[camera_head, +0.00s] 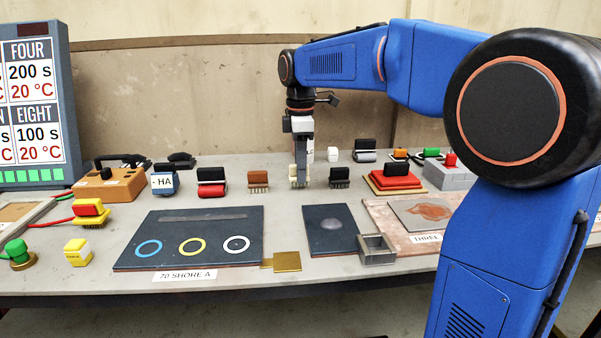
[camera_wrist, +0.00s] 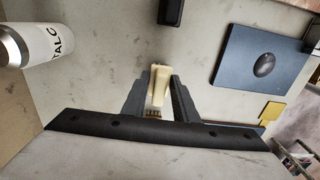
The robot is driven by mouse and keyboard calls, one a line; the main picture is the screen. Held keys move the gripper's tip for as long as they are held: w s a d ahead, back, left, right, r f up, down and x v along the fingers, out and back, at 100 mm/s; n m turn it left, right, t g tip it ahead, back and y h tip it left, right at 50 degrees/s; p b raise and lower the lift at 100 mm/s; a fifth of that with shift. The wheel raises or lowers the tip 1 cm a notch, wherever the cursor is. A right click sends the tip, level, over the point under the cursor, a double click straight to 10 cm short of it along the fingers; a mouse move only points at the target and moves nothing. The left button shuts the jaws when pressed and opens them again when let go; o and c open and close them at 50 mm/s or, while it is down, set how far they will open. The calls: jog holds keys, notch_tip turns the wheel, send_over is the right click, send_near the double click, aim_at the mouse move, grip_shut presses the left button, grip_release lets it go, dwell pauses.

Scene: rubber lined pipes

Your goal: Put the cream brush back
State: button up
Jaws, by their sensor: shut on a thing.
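The cream brush (camera_head: 297,183) is at the lower end of my gripper (camera_head: 300,172) in the head view, with its bristles pointing down. In the wrist view the cream brush (camera_wrist: 157,88) sits between the two dark fingers of my gripper (camera_wrist: 160,88), which are shut on it. Its bristles are at or just above the table top; I cannot tell whether they touch. It stands in a row between a brown brush (camera_head: 258,180) on the left and a black brush (camera_head: 340,177) on the right.
A white talc bottle (camera_wrist: 35,45) is at the left of the wrist view. Rollers (camera_head: 211,183) stand in the back row. In front lie a dark board with rings (camera_head: 190,260), a smaller dark plate (camera_head: 330,240) and a grey square box (camera_head: 376,250). Bare table lies before the brushes.

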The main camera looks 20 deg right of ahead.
jog(key=shift+f, duration=0.6)
jog(key=o, duration=1)
jog(key=shift+f, duration=0.1)
jog(key=shift+c, duration=0.2)
notch_tip(320, 180, up, 12)
